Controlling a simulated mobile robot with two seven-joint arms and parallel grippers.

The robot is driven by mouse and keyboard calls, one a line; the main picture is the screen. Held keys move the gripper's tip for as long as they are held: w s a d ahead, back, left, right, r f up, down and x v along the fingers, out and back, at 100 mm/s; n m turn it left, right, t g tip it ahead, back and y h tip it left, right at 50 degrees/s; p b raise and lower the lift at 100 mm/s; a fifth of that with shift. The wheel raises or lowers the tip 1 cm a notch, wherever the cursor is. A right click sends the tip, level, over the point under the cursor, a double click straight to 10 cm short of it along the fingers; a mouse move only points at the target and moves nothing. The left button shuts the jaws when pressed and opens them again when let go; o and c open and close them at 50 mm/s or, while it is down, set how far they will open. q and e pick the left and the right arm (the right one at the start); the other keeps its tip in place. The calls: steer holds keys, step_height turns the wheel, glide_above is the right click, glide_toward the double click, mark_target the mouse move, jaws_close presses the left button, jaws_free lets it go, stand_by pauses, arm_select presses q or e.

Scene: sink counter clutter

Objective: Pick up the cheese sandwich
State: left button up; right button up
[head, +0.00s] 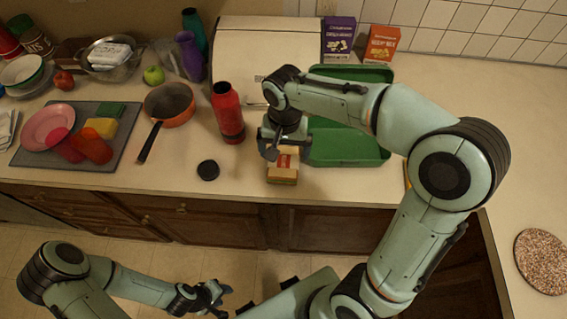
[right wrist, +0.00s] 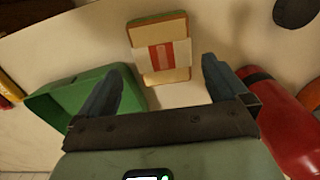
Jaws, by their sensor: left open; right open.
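The cheese sandwich (head: 283,174), a tan block with a white and red wrapper label, rests near the counter's front edge in the head view. In the right wrist view the sandwich (right wrist: 158,50) lies just beyond the fingertips, roughly between their lines. My right gripper (head: 270,152) is over the counter at the sandwich's back left side. Its two fingers are apart and nothing is held between them in the right wrist view (right wrist: 163,75). My left gripper (head: 216,298) is open and empty, low in front of the counter, away from the sandwich.
An open green lunchbox (head: 345,142) stands right of the sandwich. A red bottle (head: 227,115) is close on the left, with a black lid (head: 208,170) nearby. An orange pan (head: 168,104) and a grey mat (head: 120,145) with dishes are further left. The right counter is mostly clear.

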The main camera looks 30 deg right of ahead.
mark_target(284, 161)
steer(key=shift+w+f, duration=0.25)
steer(key=shift+f, duration=0.95)
step_height(284, 161, down, 5)
steer(key=shift+w+d+r, duration=0.1)
steer(key=shift+w, duration=0.05)
steer(key=c, duration=0.8)
